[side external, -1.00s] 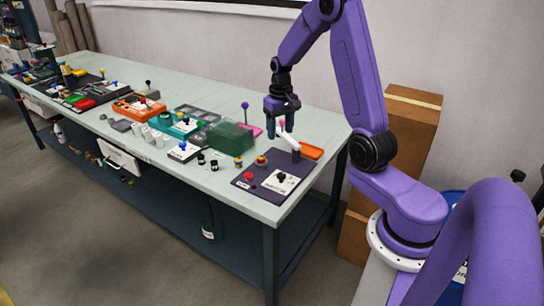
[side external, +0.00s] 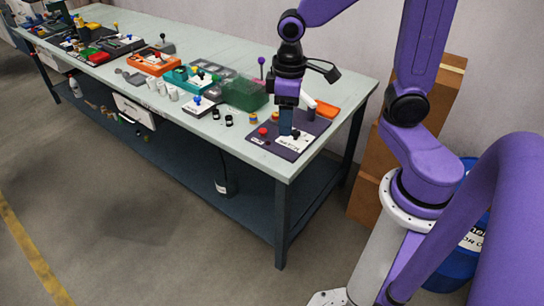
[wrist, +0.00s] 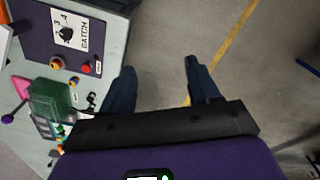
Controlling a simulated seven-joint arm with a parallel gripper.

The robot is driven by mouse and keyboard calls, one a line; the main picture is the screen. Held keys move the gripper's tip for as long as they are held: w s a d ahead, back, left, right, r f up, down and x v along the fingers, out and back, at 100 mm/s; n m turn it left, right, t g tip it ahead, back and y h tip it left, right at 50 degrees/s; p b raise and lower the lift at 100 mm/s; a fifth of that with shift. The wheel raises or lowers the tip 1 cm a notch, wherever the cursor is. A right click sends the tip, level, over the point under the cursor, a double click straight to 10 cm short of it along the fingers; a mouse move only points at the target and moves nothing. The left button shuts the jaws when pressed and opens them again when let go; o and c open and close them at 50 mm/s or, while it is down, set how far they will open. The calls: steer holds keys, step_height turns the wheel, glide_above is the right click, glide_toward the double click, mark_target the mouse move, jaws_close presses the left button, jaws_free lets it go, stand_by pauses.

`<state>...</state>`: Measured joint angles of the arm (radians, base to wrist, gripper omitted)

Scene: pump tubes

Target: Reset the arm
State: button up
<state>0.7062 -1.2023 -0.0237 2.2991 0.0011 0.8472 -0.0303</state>
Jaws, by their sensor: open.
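My gripper (side external: 286,130) points down, with its dark blue fingers apart and nothing between them. In the side view it covers part of the dark purple panel (side external: 262,140) at the near end of the bench. In the wrist view the two fingers of my gripper (wrist: 160,78) are spread wide over bare floor, and the purple panel (wrist: 40,50) lies to their left. The panel carries a white card marked BATCH (wrist: 68,28) with a black knob, a red button (wrist: 86,68) and a yellow-orange knob (wrist: 56,63).
The bench (side external: 250,163) holds a green box (side external: 243,94), an orange tray (side external: 327,109), a purple-headed stick (side external: 262,62) and several small parts farther left. Brown boxes (side external: 440,100) and a blue drum (side external: 440,265) stand at the right. Open floor lies in front.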

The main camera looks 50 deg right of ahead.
steer(key=s+a+r+n, duration=0.1)
steer(key=s+n, duration=0.5)
steer(key=s, duration=0.9)
steer(key=shift+s+a+n, duration=0.25)
steer(key=shift+a+n, duration=0.05)
steer(key=shift+a, duration=0.35)
